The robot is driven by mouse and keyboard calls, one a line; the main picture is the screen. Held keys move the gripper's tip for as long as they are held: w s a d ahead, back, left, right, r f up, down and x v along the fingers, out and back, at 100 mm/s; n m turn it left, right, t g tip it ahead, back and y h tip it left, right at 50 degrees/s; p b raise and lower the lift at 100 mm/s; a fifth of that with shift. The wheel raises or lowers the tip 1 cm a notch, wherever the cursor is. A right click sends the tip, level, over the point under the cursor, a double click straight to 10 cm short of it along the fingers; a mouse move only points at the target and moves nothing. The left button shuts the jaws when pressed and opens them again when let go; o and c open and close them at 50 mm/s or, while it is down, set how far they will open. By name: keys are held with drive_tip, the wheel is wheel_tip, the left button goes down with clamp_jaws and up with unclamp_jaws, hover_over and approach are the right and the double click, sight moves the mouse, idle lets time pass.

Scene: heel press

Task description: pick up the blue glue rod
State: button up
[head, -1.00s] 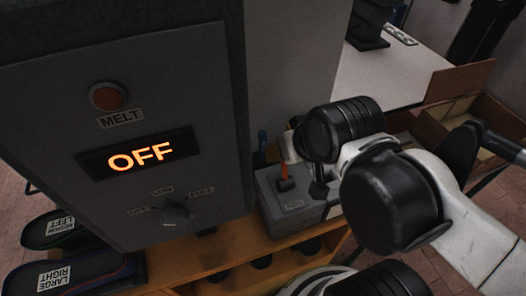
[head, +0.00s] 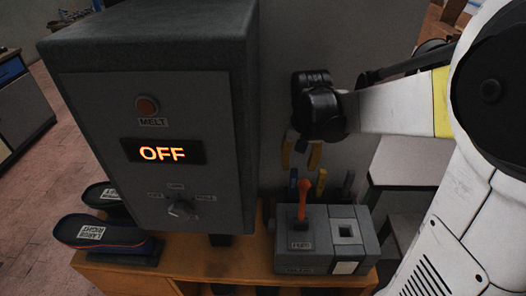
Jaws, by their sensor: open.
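A slim blue rod (head: 293,180) stands upright behind the grey lever box, left of the orange lever; its lower part is hidden. My gripper (head: 301,155) points down over the rods, its two yellowish fingers open and apart. It appears empty. The fingertips are close above the blue rod in the picture; I cannot tell the exact depth gap.
A yellowish rod (head: 320,186) and a dark rod (head: 347,186) stand to the right. The lever box (head: 306,258) with its orange lever (head: 303,200) is in front. The large grey machine (head: 160,130) reading OFF stands left.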

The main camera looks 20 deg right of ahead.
sight(293, 182)
drive_tip(key=f, duration=0.1)
drive_tip(key=f+b, duration=0.1)
drive_tip(key=f, duration=0.3)
drive_tip(key=shift+w+d+f, duration=0.1)
drive_tip(key=shift+w+f, duration=0.05)
drive_tip(key=shift+w, duration=0.2)
drive_tip(key=f+b, duration=0.1)
drive_tip(key=f, duration=0.1)
drive_tip(key=w+f+b, duration=0.1)
drive_tip(key=f, duration=0.1)
drive_tip(key=shift+w+f, duration=0.15)
drive_tip(key=shift+f, duration=0.25)
drive_tip(key=shift+r, duration=0.1)
clamp_jaws()
